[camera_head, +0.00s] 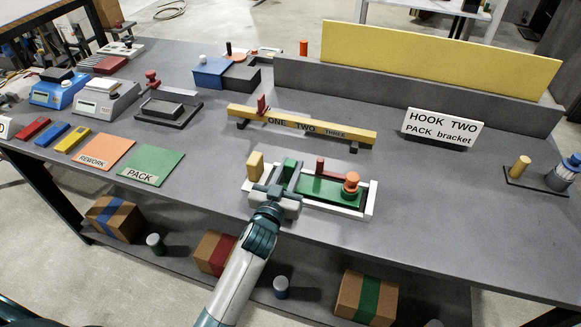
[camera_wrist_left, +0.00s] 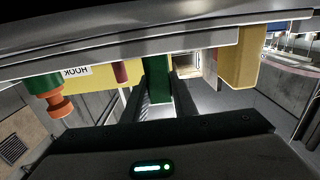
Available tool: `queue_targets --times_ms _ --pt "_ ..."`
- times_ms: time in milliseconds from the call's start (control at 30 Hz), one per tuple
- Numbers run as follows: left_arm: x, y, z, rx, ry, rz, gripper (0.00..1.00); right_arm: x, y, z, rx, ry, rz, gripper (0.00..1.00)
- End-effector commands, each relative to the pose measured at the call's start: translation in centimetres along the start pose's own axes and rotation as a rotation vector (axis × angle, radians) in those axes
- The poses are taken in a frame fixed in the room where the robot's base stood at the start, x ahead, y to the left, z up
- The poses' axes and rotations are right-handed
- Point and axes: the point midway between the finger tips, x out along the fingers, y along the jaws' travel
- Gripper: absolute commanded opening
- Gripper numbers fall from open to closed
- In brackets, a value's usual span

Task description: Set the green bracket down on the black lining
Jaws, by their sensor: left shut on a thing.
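My left gripper (camera_head: 275,195) is over the left end of a white-rimmed tray (camera_head: 370,205) and is shut on the green bracket (camera_head: 289,167). In the left wrist view, the bracket (camera_wrist_left: 157,80) stands out as a green bar beyond the dark gripper body. Its lower end is hidden in the head view, so I cannot tell whether it touches the tray. The tray holds a green plate (camera_head: 322,190), a red post (camera_head: 320,166) and an orange knob (camera_head: 351,181). I cannot clearly identify the black lining. My right gripper is not in view.
A yellow block (camera_head: 255,164) stands beside the tray's left end. Behind is a yellow bar (camera_head: 300,124) marked ONE, TWO, THREE. A sign (camera_head: 442,127) reads HOOK TWO, PACK bracket. Green PACK (camera_head: 152,164) and orange REWORK (camera_head: 104,152) mats lie left.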

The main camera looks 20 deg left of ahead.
Motion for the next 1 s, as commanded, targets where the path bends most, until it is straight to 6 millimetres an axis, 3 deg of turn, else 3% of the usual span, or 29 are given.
queue_targets --times_ms 267,300,367,767,1000 --pt "0.0 0.0 0.2 -0.002 0.003 0.000 0.00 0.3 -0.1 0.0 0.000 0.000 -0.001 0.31" --pt "0.0 0.0 0.2 0.000 0.000 0.000 0.34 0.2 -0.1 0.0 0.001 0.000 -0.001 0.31" --pt "0.0 0.0 0.2 0.000 0.000 0.000 0.44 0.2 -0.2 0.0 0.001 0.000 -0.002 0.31" --pt "0.0 0.0 -0.2 0.000 0.000 0.000 0.44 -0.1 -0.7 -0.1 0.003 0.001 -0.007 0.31" --pt "-2.4 0.0 0.2 -0.001 -0.001 0.000 0.44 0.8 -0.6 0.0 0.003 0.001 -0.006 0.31"
